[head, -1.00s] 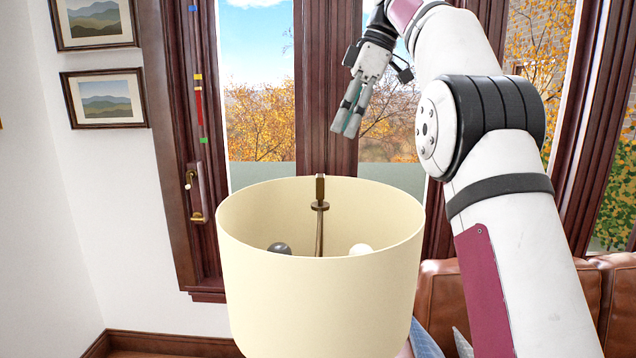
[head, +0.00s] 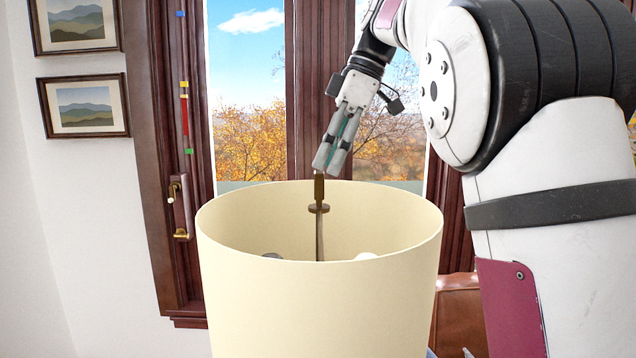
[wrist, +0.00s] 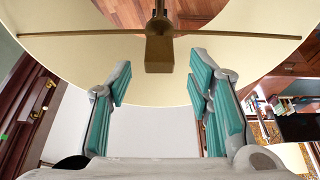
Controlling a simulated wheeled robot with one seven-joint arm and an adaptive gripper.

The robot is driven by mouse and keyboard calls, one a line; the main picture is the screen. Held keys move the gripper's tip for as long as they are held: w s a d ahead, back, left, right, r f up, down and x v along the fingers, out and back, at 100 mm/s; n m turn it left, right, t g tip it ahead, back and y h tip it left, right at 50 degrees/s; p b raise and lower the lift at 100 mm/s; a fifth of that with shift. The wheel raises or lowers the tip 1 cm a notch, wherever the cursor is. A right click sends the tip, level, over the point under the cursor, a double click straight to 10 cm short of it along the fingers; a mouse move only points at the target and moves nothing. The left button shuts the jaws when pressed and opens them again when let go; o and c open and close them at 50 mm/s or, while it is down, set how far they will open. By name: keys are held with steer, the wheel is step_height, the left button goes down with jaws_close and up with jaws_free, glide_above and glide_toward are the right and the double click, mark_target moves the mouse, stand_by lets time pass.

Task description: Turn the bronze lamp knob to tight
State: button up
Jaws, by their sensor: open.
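The bronze lamp knob (head: 319,188) stands upright on a thin stem at the middle of the cream lampshade (head: 320,300). In the wrist view the bronze knob (wrist: 159,52) shows as a block at the top middle, with thin arms running to the shade's rim. My gripper (head: 330,160) is just above the knob in the head view, fingers pointing down. In the wrist view its teal-padded fingers (wrist: 162,85) are spread, with the knob near the gap between their tips. No contact with the knob shows. Nothing is held.
Inside the shade are a white bulb (head: 366,256) and a dark bulb (head: 272,255). The shade's rim surrounds the knob. A window frame (head: 318,70) stands behind, and a brown leather sofa (head: 460,318) is at the lower right.

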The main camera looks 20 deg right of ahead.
mark_target(322, 172)
steer(key=shift+x, duration=2.4)
jaws_close()
